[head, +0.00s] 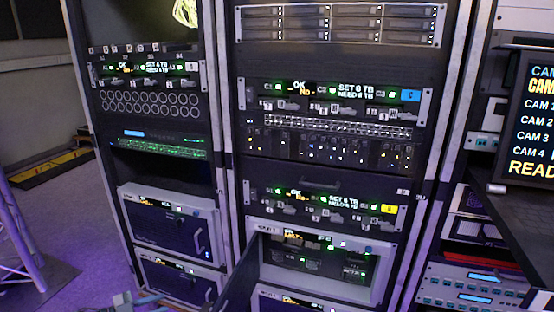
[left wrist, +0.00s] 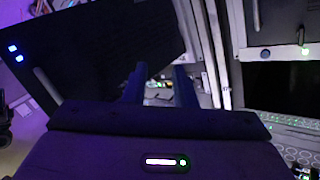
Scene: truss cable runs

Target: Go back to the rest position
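My left gripper (head: 135,302) shows only in part at the bottom left edge of the head view, low in front of the left rack. In the left wrist view its two dark blue fingers (left wrist: 160,84) stand apart with a gap between them. I see nothing held in the gap. Small lit parts show beyond the fingers, too small to make out. My right gripper is not in view.
A middle rack (head: 232,120) and a left rack (head: 82,100) hold several lit units. A dark door (head: 240,278) stands swung open on a lower unit (head: 380,262). A monitor (head: 530,120) is at the right. A metal truss (head: 22,245) stands on the left floor.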

